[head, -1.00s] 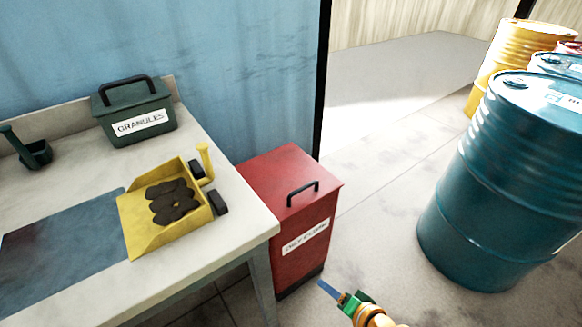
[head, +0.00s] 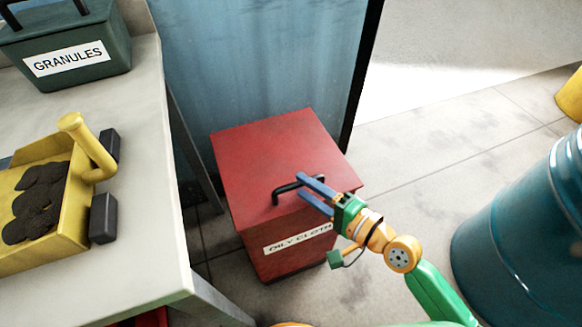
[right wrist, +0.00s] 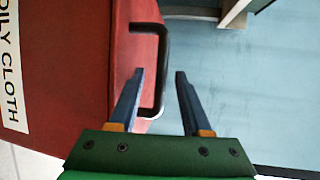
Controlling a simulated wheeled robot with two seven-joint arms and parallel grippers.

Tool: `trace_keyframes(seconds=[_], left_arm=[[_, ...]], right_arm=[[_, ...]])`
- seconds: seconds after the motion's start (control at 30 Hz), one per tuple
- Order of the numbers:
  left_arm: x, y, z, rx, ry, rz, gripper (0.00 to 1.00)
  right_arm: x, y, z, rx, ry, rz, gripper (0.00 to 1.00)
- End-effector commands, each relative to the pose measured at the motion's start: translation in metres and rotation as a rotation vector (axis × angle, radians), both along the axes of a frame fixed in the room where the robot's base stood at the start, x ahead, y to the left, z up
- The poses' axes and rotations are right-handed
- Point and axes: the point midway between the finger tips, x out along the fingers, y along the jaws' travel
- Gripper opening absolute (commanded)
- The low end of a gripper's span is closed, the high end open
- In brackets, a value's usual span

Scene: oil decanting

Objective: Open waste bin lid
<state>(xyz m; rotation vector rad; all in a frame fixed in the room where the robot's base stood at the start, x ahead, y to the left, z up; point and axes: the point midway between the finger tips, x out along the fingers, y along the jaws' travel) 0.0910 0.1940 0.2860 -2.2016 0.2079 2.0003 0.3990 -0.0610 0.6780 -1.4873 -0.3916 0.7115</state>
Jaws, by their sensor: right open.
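The red waste bin (head: 262,235), labelled "OILY CLOTH", stands on the floor right of the table. Its red lid (head: 265,145) is down. A black bar handle (head: 284,188) sits near the lid's front edge. My right gripper (head: 302,187) is open at this handle, with its blue fingers partly covering the handle's right end. In the right wrist view, the handle bar (right wrist: 162,60) appears between the two open fingers (right wrist: 160,73). I cannot tell whether either finger touches it. My left gripper is not in view.
The table (head: 150,235) on the left holds a yellow dustpan (head: 65,225) with dark lumps and a green "GRANULES" box (head: 105,28). A blue drum (head: 525,230) stands at the right. Floor between bin and drum is clear.

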Motion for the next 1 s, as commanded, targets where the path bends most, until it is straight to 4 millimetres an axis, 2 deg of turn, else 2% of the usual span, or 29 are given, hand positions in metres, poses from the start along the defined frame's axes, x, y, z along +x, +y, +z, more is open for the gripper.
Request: trace_keyframes(seconds=[0.1,0.3,0.57,0.6,0.77,1.0], left_arm=[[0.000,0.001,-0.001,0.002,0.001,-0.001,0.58],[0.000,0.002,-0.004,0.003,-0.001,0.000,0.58],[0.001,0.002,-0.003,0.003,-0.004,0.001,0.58],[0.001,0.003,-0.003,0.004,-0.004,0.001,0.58],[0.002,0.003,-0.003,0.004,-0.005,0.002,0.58],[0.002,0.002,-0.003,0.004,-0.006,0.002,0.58]], right_arm=[[0.019,0.017,-0.003,0.004,-0.002,-0.002,0.48],[0.042,0.036,-0.010,-0.001,-0.001,-0.001,0.48],[0.045,0.039,-0.011,-0.003,0.000,0.000,0.48],[0.045,0.039,-0.011,-0.002,-0.001,-0.001,0.43],[0.045,0.039,-0.011,-0.003,0.000,0.000,0.00],[0.045,0.038,-0.011,-0.003,0.000,-0.001,0.00]])
